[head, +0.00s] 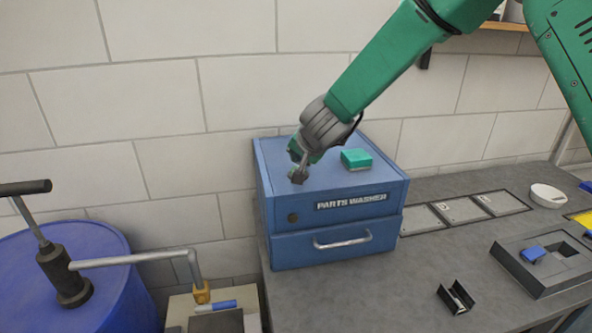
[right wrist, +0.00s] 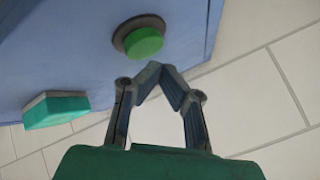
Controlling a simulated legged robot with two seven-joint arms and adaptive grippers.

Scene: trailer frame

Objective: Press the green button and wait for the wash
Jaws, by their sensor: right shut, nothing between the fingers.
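The blue parts washer (head: 330,218) stands on the grey bench against the wall, with its front drawer closed. The round green button (right wrist: 144,42) sits in a dark collar on the washer's top in the right wrist view. In the head view I cannot make it out at my gripper. My right gripper (head: 298,176) points down over the left part of the washer's top. Its fingers (right wrist: 160,74) are shut and empty, with the tips close beside the button in the picture; contact cannot be told. My left gripper is not in view.
A green block (head: 356,159) lies on the washer's top, right of my gripper. A blue drum (head: 105,265) with a pump stands left. A dark tray (head: 545,265) and a white bowl (head: 547,194) are right.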

